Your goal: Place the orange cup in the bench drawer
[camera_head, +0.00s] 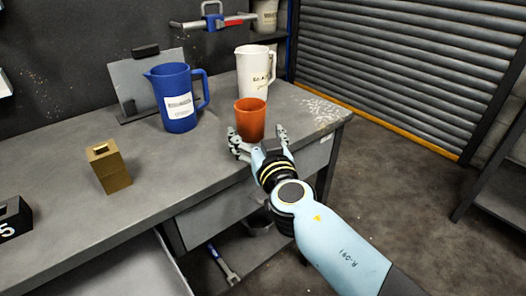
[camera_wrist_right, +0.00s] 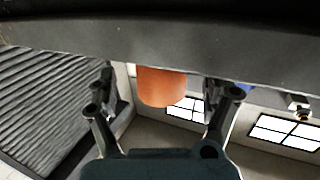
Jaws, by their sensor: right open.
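The orange cup (camera_head: 250,119) stands upright on the grey bench (camera_head: 60,170) near its front right edge. My right gripper (camera_head: 258,138) is open at the near side of the cup, with a finger to either side. In the right wrist view the cup (camera_wrist_right: 162,86) shows beyond and between the open fingers (camera_wrist_right: 165,100); I cannot tell whether they touch it. A pale grey tray-like part (camera_head: 125,275) sticks out below the bench at the lower left and looks like the pulled-out bench drawer; its inside is mostly cut off. My left gripper is not in view.
A blue pitcher (camera_head: 178,98) and a white pitcher (camera_head: 253,72) stand behind the cup. A brass block (camera_head: 109,167) and a dark numbered block (camera_head: 12,219) are on the left. A wrench (camera_head: 222,265) lies on the lower shelf. The bench between brass block and cup is clear.

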